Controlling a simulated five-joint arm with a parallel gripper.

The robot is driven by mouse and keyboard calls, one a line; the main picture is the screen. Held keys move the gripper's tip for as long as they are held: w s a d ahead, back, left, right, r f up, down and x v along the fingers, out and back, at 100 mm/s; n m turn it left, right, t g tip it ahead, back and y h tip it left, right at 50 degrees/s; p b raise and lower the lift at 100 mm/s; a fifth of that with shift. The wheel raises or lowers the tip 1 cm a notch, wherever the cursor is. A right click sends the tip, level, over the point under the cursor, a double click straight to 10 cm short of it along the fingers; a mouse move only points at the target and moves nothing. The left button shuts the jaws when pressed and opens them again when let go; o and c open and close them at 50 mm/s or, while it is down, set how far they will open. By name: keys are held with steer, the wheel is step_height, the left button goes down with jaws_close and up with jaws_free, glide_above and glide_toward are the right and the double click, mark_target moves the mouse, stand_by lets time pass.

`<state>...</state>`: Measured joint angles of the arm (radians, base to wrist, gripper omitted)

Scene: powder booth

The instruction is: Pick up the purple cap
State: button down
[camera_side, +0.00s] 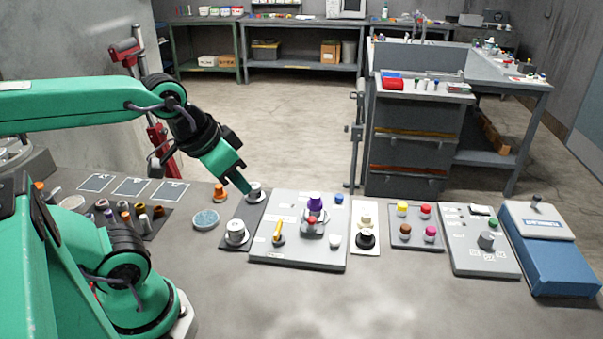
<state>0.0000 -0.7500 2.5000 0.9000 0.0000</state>
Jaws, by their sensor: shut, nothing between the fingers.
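The gripper is shut and empty. Whether its tips touch that piece cannot be told from this view.
On the board are a yellow-handled piece (278,232), a white cap (335,241) and a blue cap (339,199). A tray of coloured caps (416,241) and a blue box (549,255) stand to the right. The front of the table is clear.

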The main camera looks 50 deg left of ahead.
steer(key=c, duration=0.8)
jaws_free()
steer(key=shift+w, duration=0.1)
steer(key=g, duration=0.5)
glide_above(315, 195)
steer(key=f, duration=1)
steer(key=shift+s+d, duration=0.2)
steer(key=shift+s, duration=0.1)
steer(key=shift+w+a+f+g, duration=0.2)
steer(key=shift+w+f+g, duration=0.15)
steer(key=shift+f, duration=0.1)
steer(key=shift+s+f, duration=0.1)
steer(key=shift+f, duration=3.8)
